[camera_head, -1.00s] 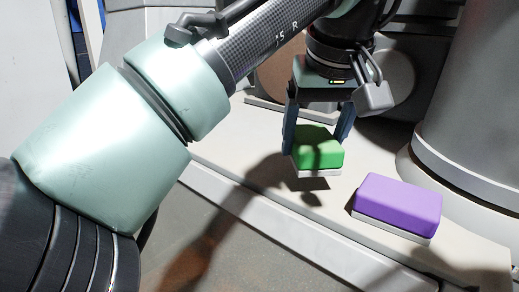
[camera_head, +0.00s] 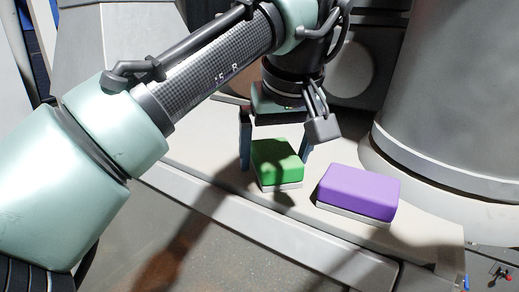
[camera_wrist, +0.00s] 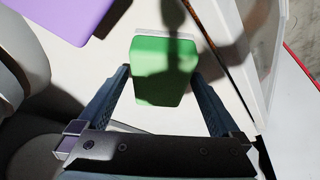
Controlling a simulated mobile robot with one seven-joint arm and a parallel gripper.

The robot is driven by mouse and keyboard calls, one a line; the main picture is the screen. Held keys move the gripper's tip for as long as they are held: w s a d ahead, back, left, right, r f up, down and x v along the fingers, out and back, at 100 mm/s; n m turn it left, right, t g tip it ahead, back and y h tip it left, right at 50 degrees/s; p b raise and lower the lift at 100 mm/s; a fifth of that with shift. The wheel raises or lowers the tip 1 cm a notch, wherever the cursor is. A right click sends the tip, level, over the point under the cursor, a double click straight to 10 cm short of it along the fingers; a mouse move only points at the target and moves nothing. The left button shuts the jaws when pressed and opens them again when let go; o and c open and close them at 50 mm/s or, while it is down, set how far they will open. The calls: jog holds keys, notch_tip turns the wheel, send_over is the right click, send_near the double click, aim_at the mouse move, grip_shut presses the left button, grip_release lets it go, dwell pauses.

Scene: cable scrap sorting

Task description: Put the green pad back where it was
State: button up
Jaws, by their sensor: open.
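The green pad (camera_head: 277,160), with a pale base, rests on the light grey ledge (camera_head: 215,157) to the left of the purple pad. My gripper (camera_head: 274,163) is around it from above, with one blue finger at its left and one at its right. The fingers are open and apart from the pad's sides. In the wrist view the green pad (camera_wrist: 163,72) lies between and ahead of the fingertips (camera_wrist: 160,72), with gaps on both sides. A shadow falls across its top.
The purple pad (camera_head: 358,190) sits on the same ledge, just right of my gripper; it also shows at the upper left in the wrist view (camera_wrist: 65,15). A large grey cylinder (camera_head: 450,110) stands behind on the right. The ledge's front edge drops to the floor (camera_head: 225,235).

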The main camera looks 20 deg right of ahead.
jog(key=d+b+v, duration=0.1)
jog(key=b+v, duration=0.1)
jog(key=v, duration=1)
jog(key=w+d+m+t+h, duration=0.3)
jog(key=d+m+t+h, duration=0.15)
jog(key=d+h, duration=0.4)
notch_tip(320, 180, up, 5)
jog(key=m+t+h, duration=0.2)
jog(key=t+h, duration=0.1)
jog(key=s+a+r+n+t+y, duration=0.1)
jog(key=s+a+n+t+y, duration=0.1)
jog(key=a, duration=0.6)
jog(key=s+a+r+n+t+y, duration=0.2)
jog(key=s+a+t+y, duration=0.3)
jog(key=a+t, duration=0.3)
jog(key=s+a+r+n+t+y, duration=0.2)
jog(key=s+a+n+t+y, duration=0.1)
jog(key=a, duration=0.6)
jog(key=shift+s+n+t+y, duration=0.3)
jog(key=shift+n+t+y, duration=0.15)
jog(key=shift+t+y, duration=0.65)
jog(key=shift+f, duration=0.1)
